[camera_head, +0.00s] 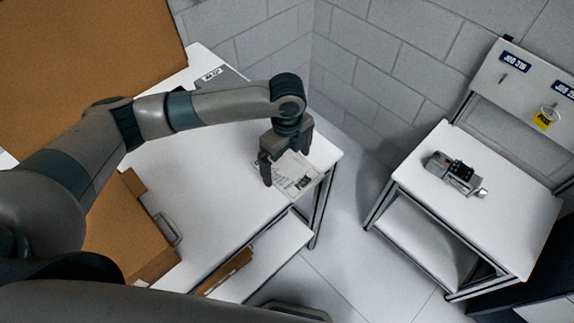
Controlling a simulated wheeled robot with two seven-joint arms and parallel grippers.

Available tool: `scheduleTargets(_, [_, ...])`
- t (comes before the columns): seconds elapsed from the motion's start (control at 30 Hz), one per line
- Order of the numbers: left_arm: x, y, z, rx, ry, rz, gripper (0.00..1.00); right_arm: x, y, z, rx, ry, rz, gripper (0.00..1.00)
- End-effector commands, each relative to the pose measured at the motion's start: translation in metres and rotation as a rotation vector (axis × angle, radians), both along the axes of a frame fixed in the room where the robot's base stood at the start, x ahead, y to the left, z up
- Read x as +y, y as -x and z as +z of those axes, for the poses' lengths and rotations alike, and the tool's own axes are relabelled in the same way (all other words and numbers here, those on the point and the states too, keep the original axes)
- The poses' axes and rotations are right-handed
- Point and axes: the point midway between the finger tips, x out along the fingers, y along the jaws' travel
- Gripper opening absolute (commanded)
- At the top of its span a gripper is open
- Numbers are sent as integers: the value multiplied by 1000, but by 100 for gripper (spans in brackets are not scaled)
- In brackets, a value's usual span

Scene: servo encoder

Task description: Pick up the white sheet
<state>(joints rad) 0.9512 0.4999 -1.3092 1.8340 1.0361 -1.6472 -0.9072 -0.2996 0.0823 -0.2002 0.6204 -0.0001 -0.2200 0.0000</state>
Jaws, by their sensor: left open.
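The white sheet (300,178) lies on the white table (225,170) near its right corner. It has printed text and a dark printed patch, and part of it is hidden by my gripper. My left gripper (278,170) points down over the sheet's left part, with its fingers apart. One finger is at the sheet's front left edge; I cannot tell whether it touches the sheet. My right gripper is not in view.
Cardboard boxes (115,228) stand at the left under my arm. A grey labelled item (218,78) lies at the table's back. A second white table (475,215) at the right bears a metal device (455,172). Open floor (345,240) lies between the tables.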

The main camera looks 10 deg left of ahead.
Motion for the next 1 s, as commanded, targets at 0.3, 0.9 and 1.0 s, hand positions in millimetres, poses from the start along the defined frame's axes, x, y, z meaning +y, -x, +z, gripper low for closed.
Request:
scheduleTargets(0.3, [0,0,-1,0,0,-1,100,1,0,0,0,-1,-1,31])
scheduleTargets(0.9, [0,0,0,0,0,0,72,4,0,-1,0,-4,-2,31])
scheduleTargets(1.0, [0,0,4,-1,1,0,72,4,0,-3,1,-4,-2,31])
